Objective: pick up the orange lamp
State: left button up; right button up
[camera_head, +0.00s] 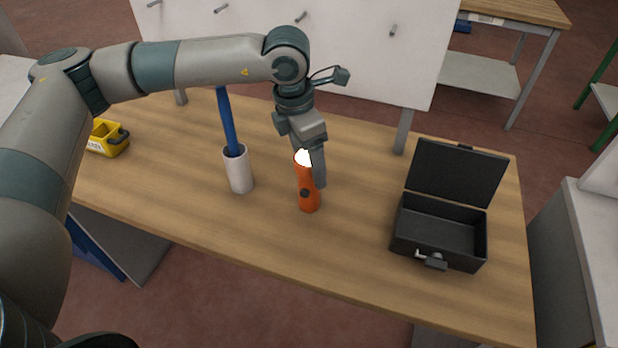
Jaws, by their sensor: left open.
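The orange lamp (307,197) is a small cylinder with a dark button and a white, bright upper end. It is on the wooden table, near the middle. My left gripper (311,172) is open at the lamp's upper part, pointing down. One finger shows along the lamp's right side and overlaps it in the picture. The other finger is hard to make out, and I cannot tell whether the gripper touches the lamp. My right gripper is not in view.
On the table (275,255), a white cup (239,172) holding a blue handle (228,122) stands left of the lamp. An open black case (440,262) is at the right. A yellow bin (108,140) is at the far left. A white board (350,50) stands behind. The front middle is clear.

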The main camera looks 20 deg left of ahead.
aim_at(309, 183)
pick_arm(q)
jog(key=shift+w+f+p, duration=0.1)
jog(key=shift+f+p, duration=0.15)
jog(key=shift+p, duration=0.1)
jog(key=f, duration=0.1)
jog(key=f+p, duration=0.1)
jog(key=f, duration=0.1)
jog(key=shift+w+d, duration=0.2)
jog(key=shift+w, duration=0.05)
jog(key=shift+f+p, duration=0.3)
jog(key=shift+f, duration=0.1)
jog(key=c, duration=1.2)
